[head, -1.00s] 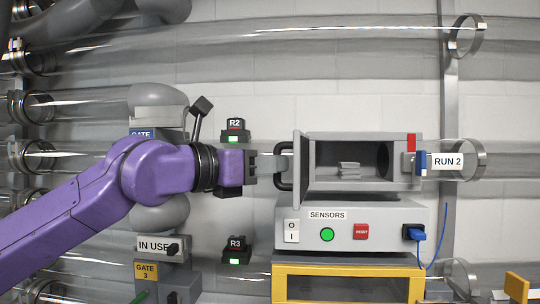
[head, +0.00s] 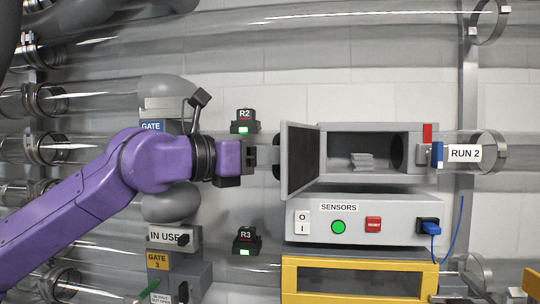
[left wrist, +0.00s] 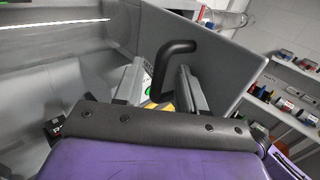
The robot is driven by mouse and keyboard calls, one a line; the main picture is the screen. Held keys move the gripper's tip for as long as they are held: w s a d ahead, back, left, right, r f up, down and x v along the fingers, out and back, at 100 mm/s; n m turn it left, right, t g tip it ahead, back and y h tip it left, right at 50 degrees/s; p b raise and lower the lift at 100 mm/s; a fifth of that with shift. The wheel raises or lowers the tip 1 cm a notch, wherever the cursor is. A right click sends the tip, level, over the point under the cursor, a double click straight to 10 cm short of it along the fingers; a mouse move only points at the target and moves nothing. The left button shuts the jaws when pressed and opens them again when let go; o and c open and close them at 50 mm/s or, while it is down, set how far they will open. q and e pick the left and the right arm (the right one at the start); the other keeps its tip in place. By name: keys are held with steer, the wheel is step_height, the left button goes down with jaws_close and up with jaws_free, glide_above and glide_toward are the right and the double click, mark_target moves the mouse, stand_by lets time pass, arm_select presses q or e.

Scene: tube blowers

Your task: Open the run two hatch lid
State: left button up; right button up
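The run two hatch is a grey box (head: 367,180) in the head view, beside the RUN 2 label (head: 464,153). Its lid (head: 301,160) is swung out on its left side, showing its inner face and leaving the box front open. My left gripper (head: 270,156) is at the lid's outer side, its fingertips partly hidden behind the lid. In the left wrist view, the black handle (left wrist: 176,50) on the lid (left wrist: 222,60) runs between the two open fingers of the left gripper (left wrist: 160,68), with gaps visible. My right gripper is not in view.
A grey block (head: 362,161) lies inside the box. Below are the SENSORS panel (head: 360,222) and a yellow-framed box (head: 358,262). R2 (head: 244,122) and R3 (head: 246,242) units sit left of the hatch. Clear tubes (head: 250,40) cross the wall.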

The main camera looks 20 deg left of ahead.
arm_select(q)
steer(key=b+v, duration=0.3)
steer(key=v, duration=0.7)
steer(key=shift+b, duration=0.35)
